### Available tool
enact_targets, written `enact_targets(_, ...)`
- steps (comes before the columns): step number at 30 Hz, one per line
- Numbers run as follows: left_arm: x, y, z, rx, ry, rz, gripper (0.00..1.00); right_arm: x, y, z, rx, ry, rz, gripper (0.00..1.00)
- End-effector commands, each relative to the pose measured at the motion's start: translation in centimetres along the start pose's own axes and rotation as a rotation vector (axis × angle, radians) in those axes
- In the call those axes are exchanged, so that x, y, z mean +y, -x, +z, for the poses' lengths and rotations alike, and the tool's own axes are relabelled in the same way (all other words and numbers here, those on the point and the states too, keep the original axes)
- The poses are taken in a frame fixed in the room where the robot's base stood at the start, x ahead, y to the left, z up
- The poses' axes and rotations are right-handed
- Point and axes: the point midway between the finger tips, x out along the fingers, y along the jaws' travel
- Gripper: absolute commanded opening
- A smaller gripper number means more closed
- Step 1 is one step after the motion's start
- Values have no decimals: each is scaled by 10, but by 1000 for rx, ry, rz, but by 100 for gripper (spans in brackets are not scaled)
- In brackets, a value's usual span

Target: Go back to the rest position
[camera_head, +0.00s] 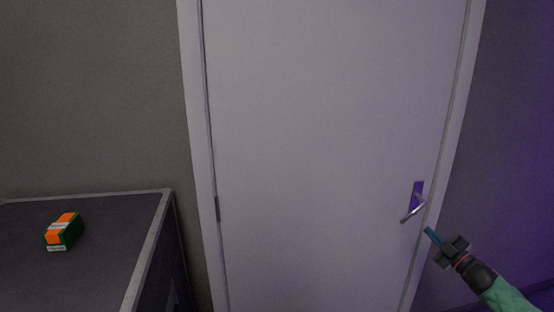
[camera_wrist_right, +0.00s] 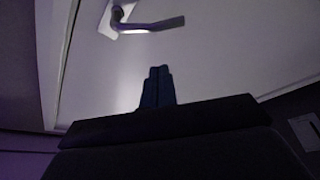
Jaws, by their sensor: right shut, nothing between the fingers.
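My right gripper (camera_head: 430,232) is at the lower right of the head view, just below and to the right of the door handle (camera_head: 412,211). Its fingers are together with nothing between them. In the right wrist view the shut fingertips (camera_wrist_right: 158,76) point toward the door, and the handle (camera_wrist_right: 148,25) is above them, apart from them. The white door (camera_head: 320,130) looks closed in its frame. My left gripper is not in view.
A dark case with grey edges (camera_head: 110,225) stands at the left, with an orange and green box (camera_head: 63,232) on top. A grey wall (camera_head: 90,90) is behind it. A purple-lit wall (camera_head: 510,130) is to the right of the door.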

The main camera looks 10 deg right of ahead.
Motion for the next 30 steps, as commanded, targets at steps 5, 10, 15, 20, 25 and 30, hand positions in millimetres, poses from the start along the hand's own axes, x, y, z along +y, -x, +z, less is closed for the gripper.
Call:
enact_targets(5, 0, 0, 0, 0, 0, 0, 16, 2, 4, 41, -226, 5, 12, 0)
enact_targets(10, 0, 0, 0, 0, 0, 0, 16, 3, 13, 66, -462, 5, 21, 0)
enact_targets(15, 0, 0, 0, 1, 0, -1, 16, -11, 27, 76, -679, -9, 16, 0)
enact_targets(20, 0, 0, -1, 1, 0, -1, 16, -52, 47, 72, -875, -63, -7, 0)
enact_targets(25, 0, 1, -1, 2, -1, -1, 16, -131, 86, 53, -1087, -155, -80, 0)
enact_targets(30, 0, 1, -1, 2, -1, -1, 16, -219, 131, 18, -1261, -255, -184, 0)
